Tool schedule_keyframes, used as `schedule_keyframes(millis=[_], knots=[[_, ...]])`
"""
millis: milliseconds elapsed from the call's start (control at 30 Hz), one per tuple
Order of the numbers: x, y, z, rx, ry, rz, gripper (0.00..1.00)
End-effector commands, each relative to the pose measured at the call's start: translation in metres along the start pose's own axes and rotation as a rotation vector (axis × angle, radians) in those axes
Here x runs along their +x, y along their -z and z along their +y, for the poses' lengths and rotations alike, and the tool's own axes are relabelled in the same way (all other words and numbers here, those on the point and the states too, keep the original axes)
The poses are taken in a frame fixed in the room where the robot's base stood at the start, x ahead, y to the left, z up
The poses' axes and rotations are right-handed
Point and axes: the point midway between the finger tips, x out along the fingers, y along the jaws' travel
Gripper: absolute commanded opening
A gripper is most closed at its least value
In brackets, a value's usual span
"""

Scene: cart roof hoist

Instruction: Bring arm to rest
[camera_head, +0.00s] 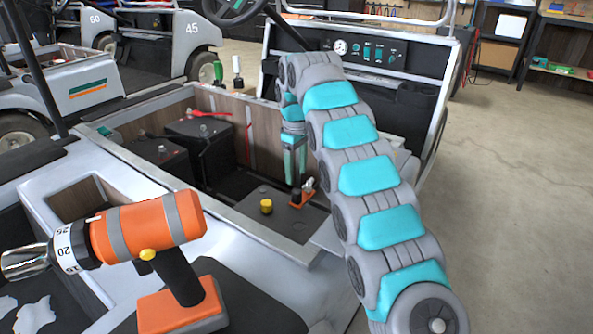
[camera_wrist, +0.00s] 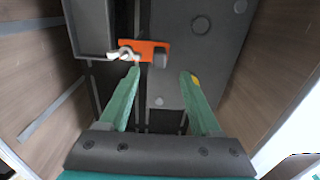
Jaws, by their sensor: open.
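My arm reaches from the lower right of the head view into the open bay of the cart (camera_head: 270,240), then bends down. My gripper (camera_head: 296,178) points down inside the bay, just above a dark box with a yellow cap (camera_head: 266,206). In the wrist view my gripper (camera_wrist: 161,78) shows two green fingers spread apart with nothing held between them. An orange piece with a pale lever and a black knob (camera_wrist: 157,47) lies just beyond the fingertips; it also shows in the head view (camera_head: 308,188). I cannot tell whether a finger touches it.
Wood-lined walls (camera_wrist: 35,75) stand on both sides of the gripper. Dark batteries (camera_head: 200,128) with a red part sit in the bay's left. An orange drill (camera_head: 150,228) stands in the left foreground. A dashboard (camera_head: 365,52) rises behind my arm. Bare floor (camera_head: 510,170) lies right.

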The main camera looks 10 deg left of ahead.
Motion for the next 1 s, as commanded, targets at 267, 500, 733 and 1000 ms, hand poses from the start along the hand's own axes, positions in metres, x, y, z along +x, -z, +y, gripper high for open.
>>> schedule_keyframes(millis=[267, 500, 733, 1000], knots=[[-0.011, -0.018, 0.002, 0.051, -0.005, -0.008, 0.64], [-0.037, -0.085, -0.001, 0.23, -0.009, -0.037, 0.64], [-0.055, -0.155, -0.019, 0.41, -0.004, -0.057, 0.64], [-0.064, -0.237, -0.059, 0.608, 0.007, -0.077, 0.64]])
